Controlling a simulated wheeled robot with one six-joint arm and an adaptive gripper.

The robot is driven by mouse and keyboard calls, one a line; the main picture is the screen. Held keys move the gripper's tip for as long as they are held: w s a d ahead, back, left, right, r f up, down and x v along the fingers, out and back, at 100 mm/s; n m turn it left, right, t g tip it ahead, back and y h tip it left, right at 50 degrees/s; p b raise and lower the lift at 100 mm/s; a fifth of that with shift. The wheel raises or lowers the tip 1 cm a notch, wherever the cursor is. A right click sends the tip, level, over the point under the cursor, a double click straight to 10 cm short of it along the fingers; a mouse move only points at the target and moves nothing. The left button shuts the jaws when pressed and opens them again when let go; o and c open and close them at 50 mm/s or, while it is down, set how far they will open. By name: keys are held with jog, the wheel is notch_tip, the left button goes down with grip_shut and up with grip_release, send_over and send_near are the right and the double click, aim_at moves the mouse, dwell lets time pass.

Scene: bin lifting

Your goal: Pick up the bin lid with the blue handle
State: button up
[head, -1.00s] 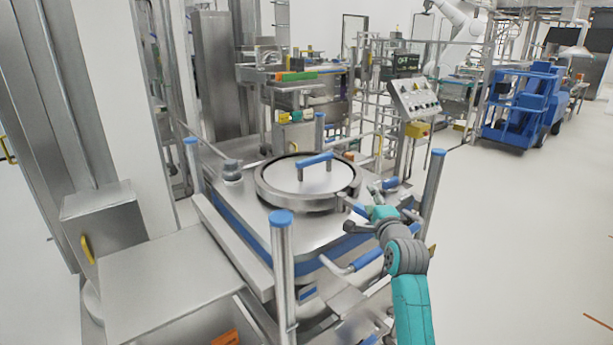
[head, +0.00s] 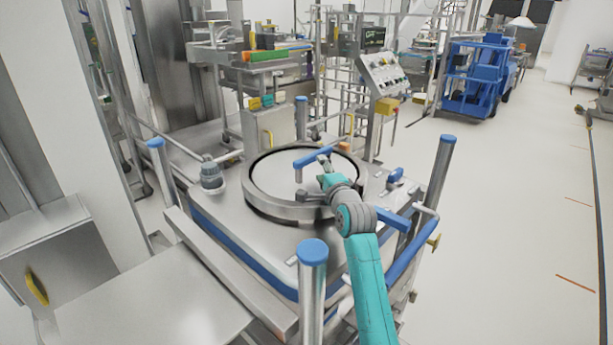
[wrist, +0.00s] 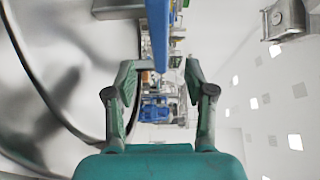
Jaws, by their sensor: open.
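The round grey metal lid (head: 272,183) lies flat on top of the bin (head: 232,215). Its blue handle (head: 308,159) stands raised across it. My gripper (head: 325,164) is over the lid, close to the right part of the handle. In the wrist view my gripper (wrist: 158,72) is open, and the blue handle (wrist: 160,30) shows as a bar in line with the gap between its fingers. I cannot tell whether a finger touches the handle. The lid surface (wrist: 65,75) fills the left of the wrist view.
Blue-capped posts stand at the bin's corners, one at the front (head: 313,275) and one at the right (head: 440,180). A control panel (head: 385,75) and a blue cart (head: 478,72) stand behind.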

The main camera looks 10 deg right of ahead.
aim_at(315, 157)
jog(key=shift+w+a, duration=0.2)
jog(key=shift+w, duration=2.1)
jog(key=shift+w+a, duration=0.2)
jog(key=shift+w, duration=2.1)
grip_shut()
jog(key=shift+r, duration=0.25)
